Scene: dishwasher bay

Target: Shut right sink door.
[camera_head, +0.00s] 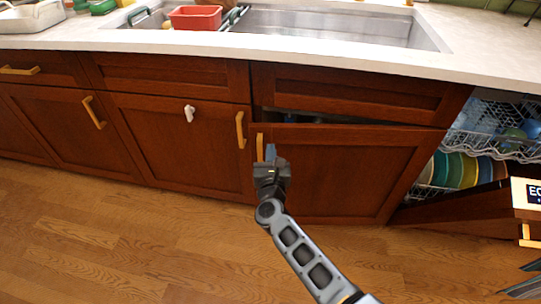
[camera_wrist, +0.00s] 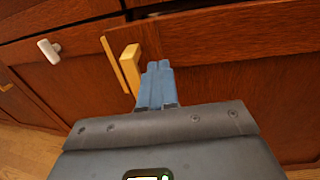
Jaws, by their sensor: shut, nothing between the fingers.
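The right sink door (camera_head: 335,165) is a brown wooden panel under the sink. It stands slightly ajar, with a dark gap along its top edge where the cabinet inside shows. Its brass handle (camera_head: 260,147) is at its left edge, and the handle also shows in the wrist view (camera_wrist: 131,68). My gripper (camera_head: 271,153) is at the door's upper left, just right of the handle. Its blue fingers (camera_wrist: 158,82) are together and empty, close to the door front. I cannot tell whether they touch it.
The left sink door (camera_head: 175,137) is shut, with a white latch (camera_head: 189,113) on it. The dishwasher at the right is open, with its upper rack (camera_head: 495,140) and plates (camera_head: 462,169) showing. The counter (camera_head: 300,47) runs above. The wooden floor (camera_head: 110,240) is clear at the left.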

